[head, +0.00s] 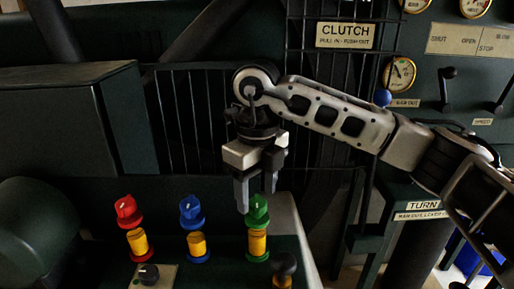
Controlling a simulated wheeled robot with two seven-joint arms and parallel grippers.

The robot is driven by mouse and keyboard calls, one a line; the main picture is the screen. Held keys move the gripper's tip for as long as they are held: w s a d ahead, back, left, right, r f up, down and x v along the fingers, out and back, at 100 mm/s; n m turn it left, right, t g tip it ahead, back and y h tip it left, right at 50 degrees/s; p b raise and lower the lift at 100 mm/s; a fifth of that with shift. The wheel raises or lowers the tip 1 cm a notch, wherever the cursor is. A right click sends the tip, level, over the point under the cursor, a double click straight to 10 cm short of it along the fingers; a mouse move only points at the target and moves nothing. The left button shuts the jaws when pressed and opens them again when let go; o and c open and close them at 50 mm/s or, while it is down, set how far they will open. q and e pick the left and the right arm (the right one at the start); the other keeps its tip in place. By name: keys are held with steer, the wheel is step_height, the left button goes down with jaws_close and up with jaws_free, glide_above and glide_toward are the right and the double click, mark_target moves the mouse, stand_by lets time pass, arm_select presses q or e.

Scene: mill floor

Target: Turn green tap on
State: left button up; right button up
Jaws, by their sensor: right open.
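The green tap (257,212) stands on a yellow-bodied fitting with a green base, rightmost of three coloured taps on the panel. My right gripper (256,205) points down at the green tap with its fingers apart. I cannot tell whether the fingers touch the tap. My left gripper is not in the view.
A blue tap (191,211) and a red tap (128,211) stand to the left. A barred guard (190,120) stands behind.

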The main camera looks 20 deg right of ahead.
mark_target(257, 202)
arm_select(q)
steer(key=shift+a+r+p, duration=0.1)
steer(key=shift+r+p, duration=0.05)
steer(key=shift+p, duration=0.55)
arm_select(e)
step_height(257, 202, up, 14)
steer(key=shift+r, duration=0.25)
